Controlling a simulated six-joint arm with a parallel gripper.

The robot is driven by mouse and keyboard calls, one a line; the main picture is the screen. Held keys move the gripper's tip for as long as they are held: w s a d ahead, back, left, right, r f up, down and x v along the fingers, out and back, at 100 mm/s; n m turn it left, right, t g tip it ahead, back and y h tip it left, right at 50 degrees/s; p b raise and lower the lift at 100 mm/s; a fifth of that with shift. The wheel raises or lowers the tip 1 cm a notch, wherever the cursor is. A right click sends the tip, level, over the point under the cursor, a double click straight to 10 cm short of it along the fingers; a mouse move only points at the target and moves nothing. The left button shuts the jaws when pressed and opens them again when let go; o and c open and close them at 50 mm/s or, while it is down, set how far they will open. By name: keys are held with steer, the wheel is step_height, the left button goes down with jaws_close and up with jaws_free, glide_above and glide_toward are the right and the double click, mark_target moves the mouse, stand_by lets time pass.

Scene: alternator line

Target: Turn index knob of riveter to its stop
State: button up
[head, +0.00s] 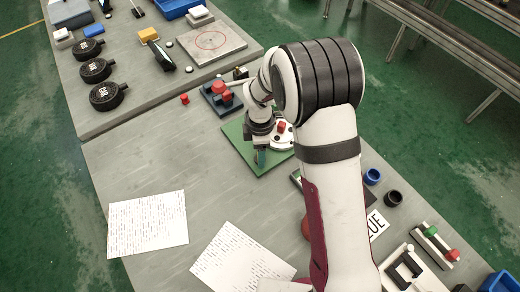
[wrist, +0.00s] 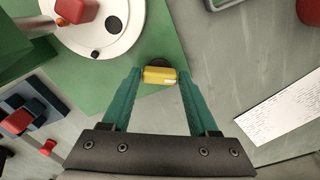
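A small yellow block-shaped knob (wrist: 160,75) on a dark round base lies between the green fingertips of my gripper (wrist: 160,78) in the wrist view. The fingers meet it at its left and right ends, with no clear gap. The knob is at the edge of a green plate (wrist: 172,38), beside a white round disc (wrist: 122,32) with a red block (wrist: 77,10) on it. In the head view my gripper (head: 262,157) is low over the green plate (head: 238,152), and the yellow knob is hidden there. The disc (head: 286,139) shows partly behind my arm.
A blue fixture with a red part (head: 222,95) stands just beyond the plate; it also shows at the left of the wrist view. Printed sheets (head: 148,223) lie on the near table. The table left of the plate is clear.

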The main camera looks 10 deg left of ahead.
steer(key=o, duration=0.3)
steer(key=shift+r, duration=0.1)
step_height(320, 180, up, 16)
steer(key=shift+f, duration=0.2)
